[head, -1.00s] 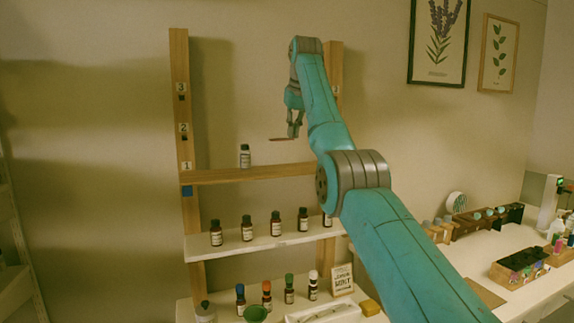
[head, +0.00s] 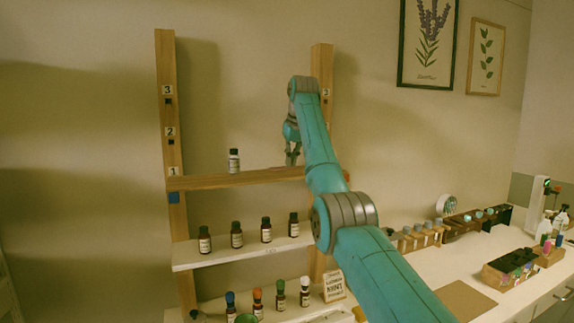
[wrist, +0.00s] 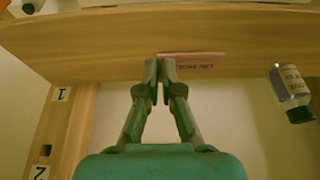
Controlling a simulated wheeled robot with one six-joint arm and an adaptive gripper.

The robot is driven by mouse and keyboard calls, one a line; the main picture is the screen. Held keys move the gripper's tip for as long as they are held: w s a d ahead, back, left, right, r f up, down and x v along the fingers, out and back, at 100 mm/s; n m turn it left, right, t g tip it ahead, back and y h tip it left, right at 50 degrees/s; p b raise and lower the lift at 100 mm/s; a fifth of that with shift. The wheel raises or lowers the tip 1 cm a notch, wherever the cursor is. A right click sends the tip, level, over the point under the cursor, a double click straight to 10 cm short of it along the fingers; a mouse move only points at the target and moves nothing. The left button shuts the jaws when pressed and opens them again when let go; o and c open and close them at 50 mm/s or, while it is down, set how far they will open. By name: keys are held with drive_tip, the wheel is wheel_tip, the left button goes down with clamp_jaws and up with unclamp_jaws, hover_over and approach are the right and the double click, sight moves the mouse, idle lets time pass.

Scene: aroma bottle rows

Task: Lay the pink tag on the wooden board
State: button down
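The tag is too small to make out clearly there. I cannot tell whether the tag fully rests on the board.
A clear white-labelled bottle (head: 234,161) stands on the board left of my gripper; it also shows in the wrist view (wrist: 292,92). A white shelf (head: 220,254) with several dark bottles is below. Wooden posts (head: 168,110) flank the rack.

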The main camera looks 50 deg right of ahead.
drive_tip(key=shift+s+f, duration=0.1)
drive_tip(key=shift+f, duration=0.55)
drive_tip(key=c, duration=1.3)
unclamp_jaws()
